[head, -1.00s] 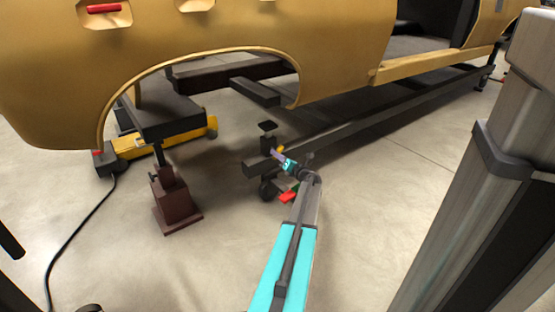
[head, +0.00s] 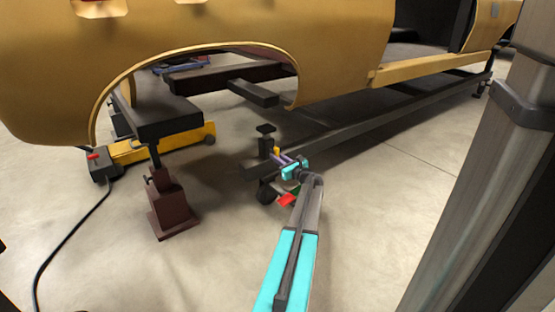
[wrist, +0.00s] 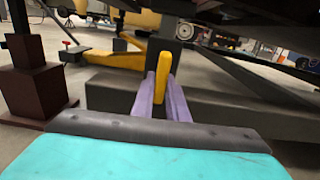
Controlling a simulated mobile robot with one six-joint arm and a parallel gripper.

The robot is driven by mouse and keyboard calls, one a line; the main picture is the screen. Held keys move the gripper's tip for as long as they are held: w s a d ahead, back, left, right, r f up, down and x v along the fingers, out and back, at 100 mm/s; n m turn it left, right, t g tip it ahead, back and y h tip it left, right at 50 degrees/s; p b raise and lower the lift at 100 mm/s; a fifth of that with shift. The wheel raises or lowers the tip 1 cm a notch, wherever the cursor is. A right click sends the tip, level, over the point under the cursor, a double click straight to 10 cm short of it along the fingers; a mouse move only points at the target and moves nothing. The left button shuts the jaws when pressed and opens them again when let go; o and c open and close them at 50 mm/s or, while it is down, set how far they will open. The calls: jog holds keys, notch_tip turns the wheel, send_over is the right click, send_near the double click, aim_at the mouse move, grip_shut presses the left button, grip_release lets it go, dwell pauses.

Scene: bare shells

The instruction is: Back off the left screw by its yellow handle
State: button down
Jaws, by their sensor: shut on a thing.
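The yellow handle (wrist: 162,79) stands upright between the two purple fingers of my gripper (wrist: 161,92) in the wrist view. The fingers are shut on it, one on each side. In the head view the handle (head: 276,151) is a small yellow spot beside my gripper (head: 280,158). The screw (head: 266,142) is a dark upright post with a flat pad on top, at the near end of the long frame. The pad is apart from the gold shell above.
The gold car shell (head: 330,45) hangs over the dark frame rail (head: 370,125). A red and green piece (head: 288,199) lies under my wrist. Floor in front is open.

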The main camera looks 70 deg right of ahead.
jog(key=shift+s+d, duration=0.2)
jog(key=shift+s, duration=0.15)
jog(key=c, duration=1.8)
grip_release()
jog(key=shift+f, duration=0.1)
jog(key=shift+o, duration=0.2)
jog(key=shift+w, duration=0.15)
jog(key=shift+a, duration=0.15)
jog(key=p+v, duration=0.5)
jog(key=v, duration=0.8)
jog(key=shift+s, duration=0.4)
jog(key=shift+a, duration=0.15)
